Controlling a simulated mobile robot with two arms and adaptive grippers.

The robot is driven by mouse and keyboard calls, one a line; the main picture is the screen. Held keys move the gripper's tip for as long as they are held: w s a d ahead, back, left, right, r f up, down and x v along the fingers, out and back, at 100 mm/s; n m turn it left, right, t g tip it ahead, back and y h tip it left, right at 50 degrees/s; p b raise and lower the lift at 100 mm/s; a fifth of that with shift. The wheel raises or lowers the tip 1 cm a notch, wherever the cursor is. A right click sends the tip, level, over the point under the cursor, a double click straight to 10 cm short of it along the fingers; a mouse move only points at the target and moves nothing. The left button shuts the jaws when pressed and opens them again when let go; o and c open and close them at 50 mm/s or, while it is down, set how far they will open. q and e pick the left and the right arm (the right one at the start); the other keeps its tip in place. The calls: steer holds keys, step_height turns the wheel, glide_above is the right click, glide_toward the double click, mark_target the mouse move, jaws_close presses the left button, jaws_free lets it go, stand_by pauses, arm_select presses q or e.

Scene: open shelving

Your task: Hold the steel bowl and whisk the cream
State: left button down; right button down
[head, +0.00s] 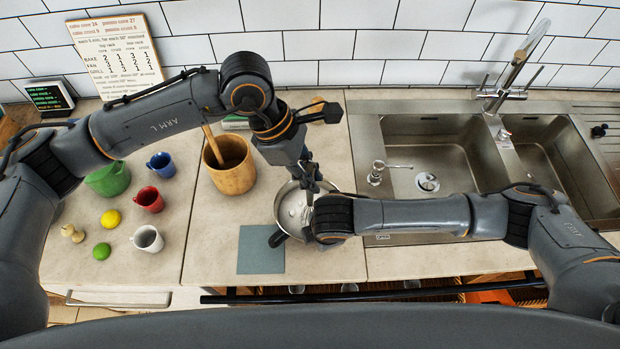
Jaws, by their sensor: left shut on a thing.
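The steel bowl (288,208) stands on the worktop in the middle, with white cream (297,203) inside. My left gripper (311,178) points down over the bowl and is shut on the whisk (309,198). The whisk reaches down into the bowl; little of it shows. My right gripper (282,238) comes in from the right at the bowl's near side. A dark finger shows by the rim, but its own wrist hides the grip, so I cannot tell whether it is shut on the bowl.
A blue-grey mat (258,256) lies in front of the bowl. A wooden crock (232,174) stands behind left. The sink (440,150) is right.

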arm_select(q)
steer(key=shift+r, duration=4.25)
arm_select(e)
steer(key=c, duration=1.4)
jaws_free()
steer(key=shift+c, duration=0.2)
steer(key=shift+r, duration=0.1)
steer(key=v, duration=1.1)
steer(key=shift+s+r, duration=0.2)
steer(key=shift+r, duration=0.15)
